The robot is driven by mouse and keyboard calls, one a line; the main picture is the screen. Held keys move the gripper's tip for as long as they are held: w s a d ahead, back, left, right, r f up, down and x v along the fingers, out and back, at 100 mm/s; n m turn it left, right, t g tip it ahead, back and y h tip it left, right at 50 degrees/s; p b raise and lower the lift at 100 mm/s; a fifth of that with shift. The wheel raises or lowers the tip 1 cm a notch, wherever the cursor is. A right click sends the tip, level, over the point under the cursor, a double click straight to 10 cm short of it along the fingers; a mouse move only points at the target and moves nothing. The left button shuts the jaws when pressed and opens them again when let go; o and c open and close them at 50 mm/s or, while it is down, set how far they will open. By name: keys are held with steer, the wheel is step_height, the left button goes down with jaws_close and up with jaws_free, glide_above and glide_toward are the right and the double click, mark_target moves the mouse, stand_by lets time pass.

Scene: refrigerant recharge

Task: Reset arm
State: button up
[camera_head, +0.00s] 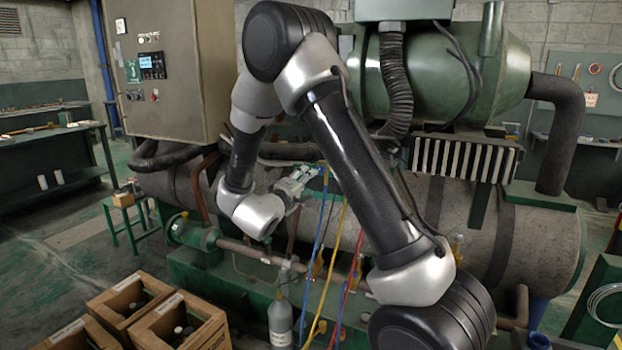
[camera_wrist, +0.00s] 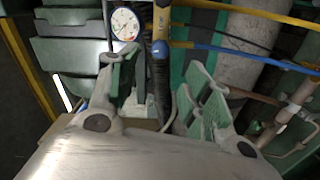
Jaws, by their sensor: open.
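My arm reaches across the head view, in front of the green machine. My gripper (camera_head: 305,177) is at the middle of that view, next to the upper ends of blue, yellow and red hoses. In the wrist view my gripper (camera_wrist: 153,95) has its green-padded fingers apart. A blue hose end with a black sleeve (camera_wrist: 160,75) shows in the gap between the fingers; I cannot tell how near it is. A round white gauge (camera_wrist: 126,23) shows beyond the left finger. In the head view a blue hose (camera_head: 318,250) and a yellow hose (camera_head: 327,270) hang below the gripper.
A grey cylinder (camera_head: 281,322) stands below the gripper by the pipes. Wooden crates (camera_head: 130,300) with bottles sit at the lower left. A control cabinet (camera_head: 165,65) stands at the upper left. A large lagged tank (camera_head: 540,245) extends to the right. Open floor lies at the left.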

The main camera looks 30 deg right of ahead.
steer(key=shift+s+a, duration=0.2)
steer(key=shift+a, duration=0.05)
stand_by(0.3)
